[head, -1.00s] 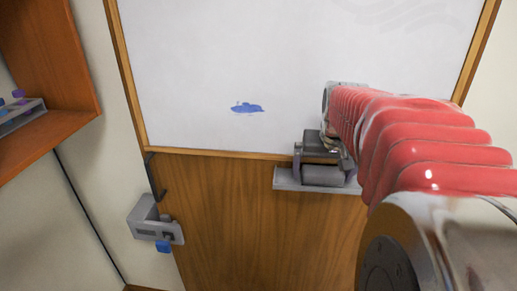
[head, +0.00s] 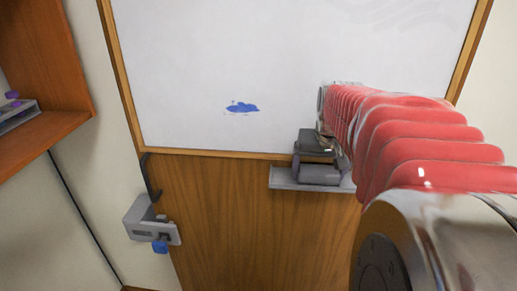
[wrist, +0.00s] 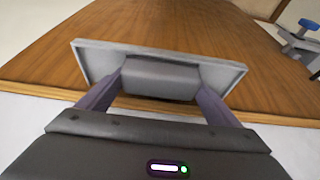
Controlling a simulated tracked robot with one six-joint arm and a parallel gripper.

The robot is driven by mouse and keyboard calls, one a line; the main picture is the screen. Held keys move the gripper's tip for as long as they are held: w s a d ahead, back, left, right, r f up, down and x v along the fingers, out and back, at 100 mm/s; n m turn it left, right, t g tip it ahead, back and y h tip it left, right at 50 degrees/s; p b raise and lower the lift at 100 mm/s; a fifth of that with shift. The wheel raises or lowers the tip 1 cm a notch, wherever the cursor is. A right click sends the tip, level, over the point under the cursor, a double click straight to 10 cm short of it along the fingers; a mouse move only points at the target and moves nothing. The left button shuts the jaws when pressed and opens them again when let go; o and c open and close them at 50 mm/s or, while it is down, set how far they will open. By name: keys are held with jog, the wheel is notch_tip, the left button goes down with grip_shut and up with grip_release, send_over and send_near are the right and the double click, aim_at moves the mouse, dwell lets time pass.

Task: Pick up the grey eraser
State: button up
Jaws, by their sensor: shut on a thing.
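The grey eraser (head: 320,174) is a rounded block at the light grey tray (head: 283,180) on the wooden panel below the whiteboard. My gripper (head: 317,168) is shut on the eraser, with one finger at each end of it. In the wrist view the eraser (wrist: 160,77) sits between the two purple-grey fingers of my gripper (wrist: 160,93), in front of the tray (wrist: 92,60). I cannot tell whether the eraser still touches the tray.
The whiteboard (head: 200,60) has a blue mark (head: 242,107) at its lower left. A wooden shelf (head: 45,135) stands at the far left.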

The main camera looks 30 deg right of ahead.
aim_at(319, 169)
jog(key=shift+r, duration=0.1)
notch_tip(319, 169, up, 10)
jog(key=shift+f, duration=0.1)
dwell(0.3)
